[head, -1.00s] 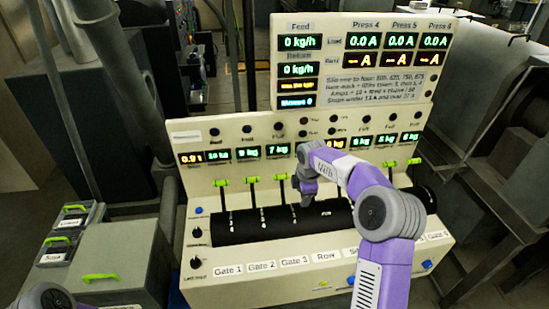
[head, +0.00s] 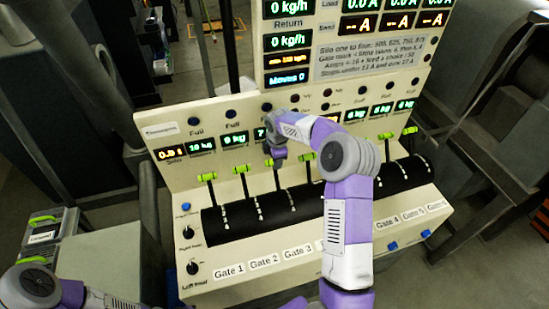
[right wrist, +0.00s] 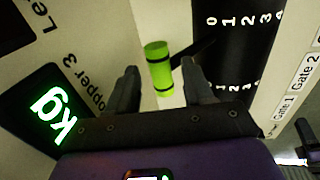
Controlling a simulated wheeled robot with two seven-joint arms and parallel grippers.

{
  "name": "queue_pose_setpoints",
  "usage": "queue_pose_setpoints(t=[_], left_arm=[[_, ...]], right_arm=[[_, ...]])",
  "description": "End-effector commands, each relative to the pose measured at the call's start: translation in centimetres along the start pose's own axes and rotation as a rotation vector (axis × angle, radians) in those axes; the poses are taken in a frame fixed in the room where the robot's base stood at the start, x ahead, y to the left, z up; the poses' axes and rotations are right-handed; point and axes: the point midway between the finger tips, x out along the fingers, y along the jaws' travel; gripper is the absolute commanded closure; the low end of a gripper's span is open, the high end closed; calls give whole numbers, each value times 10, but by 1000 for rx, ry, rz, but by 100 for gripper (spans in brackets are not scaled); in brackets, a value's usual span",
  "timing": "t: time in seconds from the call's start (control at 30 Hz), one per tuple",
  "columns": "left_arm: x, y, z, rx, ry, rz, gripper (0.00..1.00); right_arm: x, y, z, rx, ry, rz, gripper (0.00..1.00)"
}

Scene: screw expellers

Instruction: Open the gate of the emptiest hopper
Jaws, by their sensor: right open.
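The press panel (head: 190,265) carries a row of green-handled gate levers: the Gate 1 lever (head: 207,177), the Gate 2 lever (head: 240,169) and the Gate 3 lever (head: 269,163) stand at its left. Hopper displays above read about 10 kg (head: 202,145), 9 kg (head: 234,139) and 7 kg for hopper 3, partly covered by my right arm. Displays at right read about 5 to 6 kg (head: 381,110), blurred. My right gripper (right wrist: 159,66) is open, its fingers on either side of a green handle (right wrist: 159,75), beside the hopper 3 label. My left gripper is out of view.
Two more levers (head: 385,136) (head: 410,131) stand at right along the black drum (head: 225,222). Bins (head: 42,236) stand at far left. My right arm crosses the panel's middle.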

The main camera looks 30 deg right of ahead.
Motion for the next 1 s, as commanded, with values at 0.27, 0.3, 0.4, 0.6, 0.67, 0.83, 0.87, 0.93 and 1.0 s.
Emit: queue_pose_setpoints(t=[0.27,0.3,0.4,0.6,0.67,0.83,0.87,0.93,1.0], left_arm=[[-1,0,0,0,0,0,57],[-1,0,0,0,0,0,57],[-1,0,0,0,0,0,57],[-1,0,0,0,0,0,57],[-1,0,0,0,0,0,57],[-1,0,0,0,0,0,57],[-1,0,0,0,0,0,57],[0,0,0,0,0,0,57],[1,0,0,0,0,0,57]], right_arm=[[9,0,0,1,0,2,49],[9,0,0,1,0,2,49],[9,0,0,1,0,2,52],[9,1,0,1,1,4,82],[8,1,0,1,1,5,92],[8,2,0,1,1,8,100],[8,2,0,1,1,8,100],[8,2,0,1,1,10,100],[8,3,-1,0,1,15,100]])
